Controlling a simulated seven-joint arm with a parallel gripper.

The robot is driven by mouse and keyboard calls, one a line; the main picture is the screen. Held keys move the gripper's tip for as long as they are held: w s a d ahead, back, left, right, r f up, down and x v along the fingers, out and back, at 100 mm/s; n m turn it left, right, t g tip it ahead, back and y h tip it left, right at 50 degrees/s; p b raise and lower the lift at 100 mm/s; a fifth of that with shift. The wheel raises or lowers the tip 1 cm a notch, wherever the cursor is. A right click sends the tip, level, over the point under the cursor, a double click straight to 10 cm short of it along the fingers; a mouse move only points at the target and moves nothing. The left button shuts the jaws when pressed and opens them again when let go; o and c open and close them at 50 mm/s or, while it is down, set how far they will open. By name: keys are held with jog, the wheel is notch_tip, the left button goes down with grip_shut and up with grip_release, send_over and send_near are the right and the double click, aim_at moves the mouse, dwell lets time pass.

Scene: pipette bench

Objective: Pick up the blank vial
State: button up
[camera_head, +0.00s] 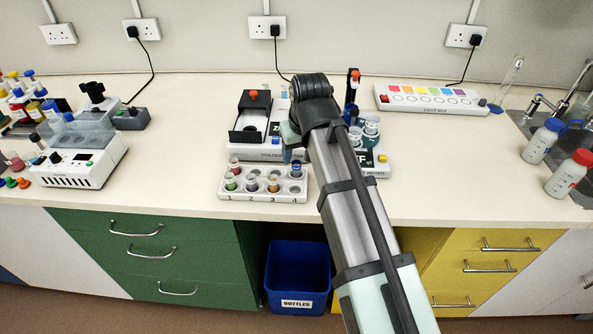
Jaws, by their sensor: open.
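A white vial rack (262,193) stands near the bench's front edge, its front row numbered 1 to 4. It holds several small vials, including a green one (231,183) and a blue-topped one (296,168) at the back right. I cannot tell which vial is the blank, as any labels are too small to read. My gripper (290,145) points down just behind the right part of the rack, beside the colorimeter (256,130). My gripper is open, with nothing visible in it. Its fingertips are mostly hidden or too small to make out.
The colorimeter's dark lid stands raised behind the rack. A meter (375,158) with several jars is right of my arm. A white heater-like device (78,158) is at left, a long white strip (430,99) at back right. A blue bin (298,276) sits below. Bench right of centre is clear.

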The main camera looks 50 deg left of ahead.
aim_at(297, 162)
jog(key=shift+x, duration=2.55)
jog(key=shift+c, duration=0.5)
grip_shut()
jog(key=shift+r, duration=0.1)
